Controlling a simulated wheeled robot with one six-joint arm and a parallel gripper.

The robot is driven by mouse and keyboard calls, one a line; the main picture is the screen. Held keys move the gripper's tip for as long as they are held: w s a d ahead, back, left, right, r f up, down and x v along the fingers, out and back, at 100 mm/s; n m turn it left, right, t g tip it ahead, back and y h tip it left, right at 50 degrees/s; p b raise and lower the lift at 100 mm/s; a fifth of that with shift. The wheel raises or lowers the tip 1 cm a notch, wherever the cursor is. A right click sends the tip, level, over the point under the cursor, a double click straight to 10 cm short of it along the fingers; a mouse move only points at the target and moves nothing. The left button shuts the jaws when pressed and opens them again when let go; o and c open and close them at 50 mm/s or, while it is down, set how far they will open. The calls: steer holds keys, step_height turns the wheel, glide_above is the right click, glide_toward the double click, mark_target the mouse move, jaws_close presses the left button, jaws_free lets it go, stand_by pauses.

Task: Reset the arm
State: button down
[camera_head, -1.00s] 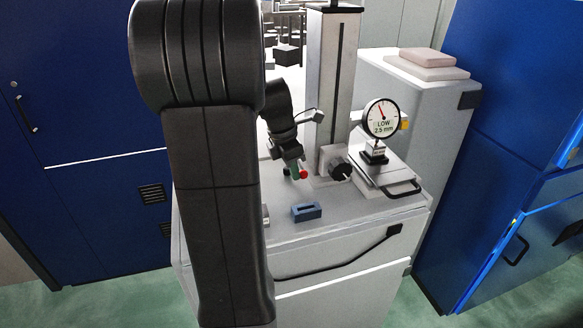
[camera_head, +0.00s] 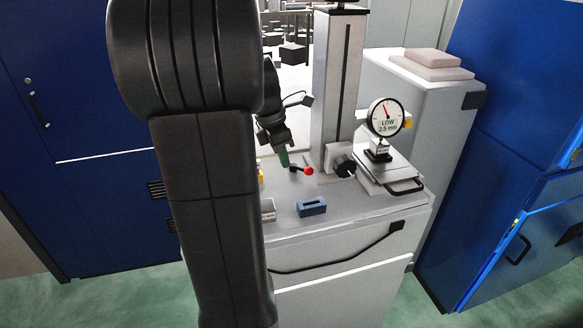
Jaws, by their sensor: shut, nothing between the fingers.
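My gripper (camera_head: 283,158) hangs at the end of my black arm, over the back left of the grey worktop. Its greenish fingertips are close together and hold nothing that I can see. Just right of the tips is a small black lever with a red ball end (camera_head: 308,171). The tips overlap or nearly reach the lever's dark base in the picture; I cannot tell whether they touch. My large dark arm links cover the left part of the bench.
A dial gauge (camera_head: 387,117) reading "LOW 2.5 mm" stands over a plate with a handle. Left of it are a black knob (camera_head: 344,165) and a tall grey column (camera_head: 336,85). A blue slotted block (camera_head: 311,207) and a partly hidden grey block (camera_head: 268,209) lie near the front.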

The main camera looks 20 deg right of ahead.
steer(key=v, duration=0.5)
steer(key=shift+r, duration=0.3)
steer(key=x, duration=1)
steer(key=shift+w+d, duration=0.2)
steer(key=shift+w, duration=0.05)
steer(key=d, duration=0.1)
steer(key=w+d, duration=0.1)
steer(key=d+f, duration=0.1)
steer(key=shift+w+d+b, duration=0.15)
steer(key=shift+w+b, duration=0.05)
steer(key=shift+b, duration=0.2)
steer(key=shift+r, duration=0.1)
